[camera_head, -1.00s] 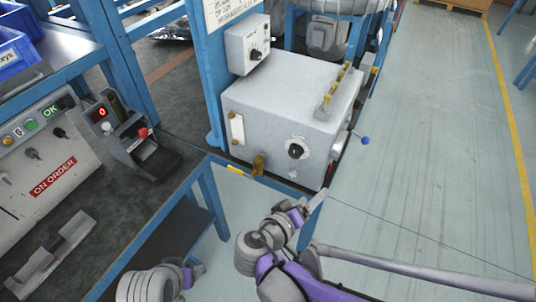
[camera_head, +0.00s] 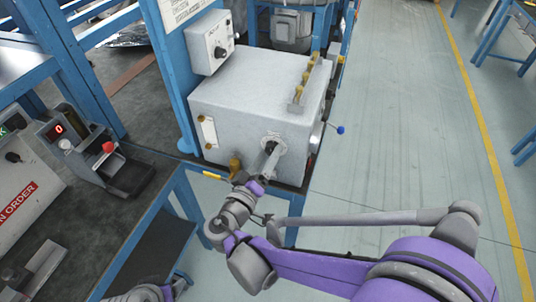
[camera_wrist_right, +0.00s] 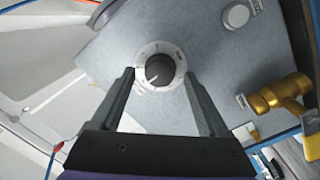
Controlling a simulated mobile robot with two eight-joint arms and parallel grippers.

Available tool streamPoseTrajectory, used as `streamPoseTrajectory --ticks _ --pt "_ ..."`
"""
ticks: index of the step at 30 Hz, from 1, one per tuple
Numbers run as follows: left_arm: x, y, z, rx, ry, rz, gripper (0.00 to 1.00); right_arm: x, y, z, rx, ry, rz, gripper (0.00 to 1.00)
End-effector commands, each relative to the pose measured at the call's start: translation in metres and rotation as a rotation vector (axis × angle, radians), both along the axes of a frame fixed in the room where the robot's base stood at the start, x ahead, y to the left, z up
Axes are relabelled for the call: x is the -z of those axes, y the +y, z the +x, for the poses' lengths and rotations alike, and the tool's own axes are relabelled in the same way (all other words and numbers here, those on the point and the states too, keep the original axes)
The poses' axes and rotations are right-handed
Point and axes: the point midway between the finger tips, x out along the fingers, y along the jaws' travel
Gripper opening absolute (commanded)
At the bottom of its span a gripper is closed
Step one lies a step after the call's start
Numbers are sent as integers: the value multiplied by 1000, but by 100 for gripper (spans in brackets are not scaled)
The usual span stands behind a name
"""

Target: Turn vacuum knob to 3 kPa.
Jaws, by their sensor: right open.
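A dark round knob on a white marked dial sits on the front of the grey box; in the right wrist view the knob (camera_wrist_right: 160,68) has a pale pointer line angled to the lower left. The dial's lettering is too small to read. My right gripper (camera_wrist_right: 159,77) is open, with one finger on either side of the dial; I cannot tell whether they touch it. In the head view the right gripper (camera_head: 270,155) covers most of this knob. My left gripper (camera_head: 184,279) shows only partly at the bottom edge, its jaws unclear.
A small control box (camera_head: 205,45) with another dark knob is on the blue post. Brass fittings (camera_head: 235,165) and a blue-tipped lever (camera_head: 340,129) stick out from the grey box (camera_head: 240,95). A red-buttoned device (camera_head: 108,148) stands at left.

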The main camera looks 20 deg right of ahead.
Motion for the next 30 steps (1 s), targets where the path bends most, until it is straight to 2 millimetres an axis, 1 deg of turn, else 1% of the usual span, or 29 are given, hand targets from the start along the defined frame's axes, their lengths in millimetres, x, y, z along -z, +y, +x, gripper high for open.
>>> streamPoseTrajectory --ticks 3,11,12,14,15,20,24,25,30 --pt "0 0 0 0 0 0 70 0 -4 5 1 0 0 78" --pt "0 0 0 0 0 0 70 0 -5 6 0 0 0 78" --pt "0 0 0 0 0 0 70 0 -5 6 0 0 0 74" --pt "0 0 0 0 0 0 70 0 -5 6 0 0 0 64" --pt "0 0 0 0 0 0 70 0 -5 6 0 0 0 56" --pt "0 0 0 0 0 0 70 0 -5 6 0 0 0 28" --pt "0 0 0 0 0 0 70 0 -5 6 0 0 0 2" --pt "0 0 0 0 0 0 70 0 -5 6 0 0 0 0" --pt "0 0 0 0 0 0 70 0 -5 6 0 3 -4 0"
